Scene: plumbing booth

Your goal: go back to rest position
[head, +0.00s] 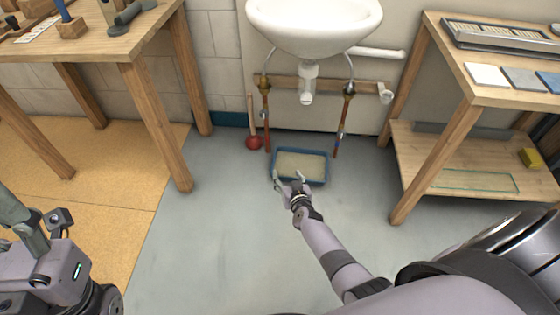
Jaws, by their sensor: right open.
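My right gripper (289,181) is open, with its fingers spread and nothing seen between them. It is in the middle of the head view, over the near-left edge of a blue-rimmed tray (318,182) on the floor. I cannot tell whether it touches the tray. The right arm reaches up from the bottom right. My left arm shows only in part at the lower left, and its gripper does not show.
A white sink (314,25) with pipes hangs above the tray. A red plunger (254,142) stands beside it. A wooden workbench (95,45) is at the left. A shelf table (440,110) with tiles is at the right. The grey floor (215,235) in front is clear.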

